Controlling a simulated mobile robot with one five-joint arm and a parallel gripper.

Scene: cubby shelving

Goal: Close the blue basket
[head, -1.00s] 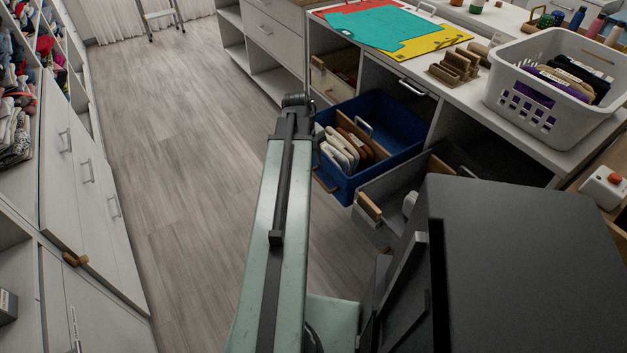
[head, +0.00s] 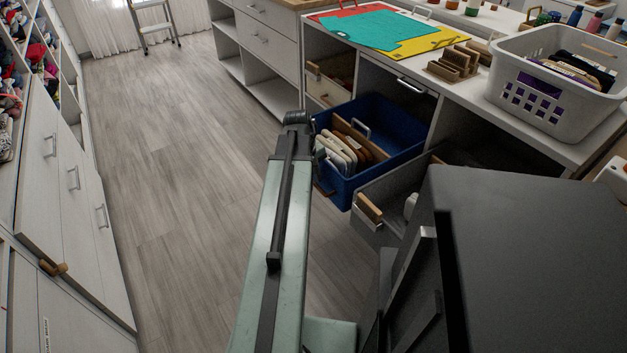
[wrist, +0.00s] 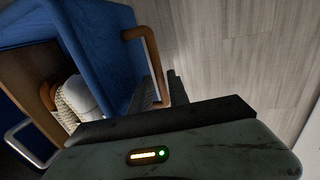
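The blue basket (head: 397,165) sticks out of its cubby under the counter, in the middle of the head view. It holds several cream and brown items and has a brown handle (head: 324,187) on its front. In the wrist view the blue basket (wrist: 98,28) fills the upper left, and its brown handle (wrist: 150,55) runs down toward my gripper (wrist: 161,92). The dark fingers lie on both sides of the handle's lower end; I cannot tell whether they press on it. In the head view my arm hides most of the gripper.
A white basket (head: 545,80) and coloured mats (head: 375,27) are on the counter. White cabinets (head: 60,190) line the left. The floor (head: 170,130) between is clear.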

